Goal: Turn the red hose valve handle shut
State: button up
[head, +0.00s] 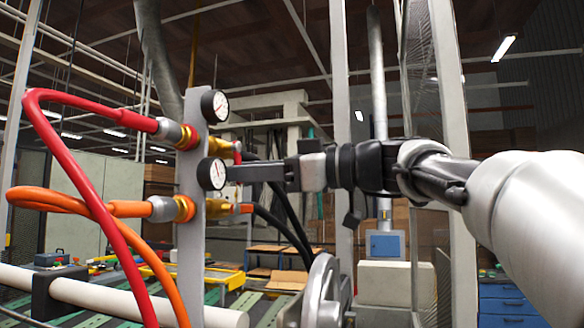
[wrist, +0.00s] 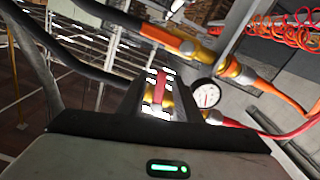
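The red valve handle (wrist: 161,84) shows in the wrist view between my gripper's two fingers. Brass shows beside it, toward the right finger. In the head view the red handle (head: 237,153) is a small red piece on the brass fitting right of the upper gauge. My gripper (head: 234,172) reaches in from the right, its fingertips just below that handle and beside the lower gauge. In the wrist view the gripper (wrist: 160,98) looks open around the handle. Whether a finger touches it I cannot tell. The red hose (head: 75,170) joins the panel on its left side.
The grey upright panel (head: 190,240) carries an upper gauge (head: 215,105) and a lower gauge (head: 211,173). An orange hose (head: 60,199) and a second brass fitting (head: 218,208) sit below. Black hoses (head: 282,230) hang close behind my gripper. A metal wheel (head: 322,295) stands below.

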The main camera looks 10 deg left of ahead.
jog(key=shift+a, duration=0.4)
grip_shut()
jog(key=shift+s+d+f+m, duration=0.1)
jog(key=shift+f+m, duration=0.05)
jog(key=shift+m, duration=0.35)
jog(key=shift+s+m+b, duration=0.4)
jog(key=shift+m+b, duration=0.05)
jog(key=shift+m, duration=0.65)
grip_release()
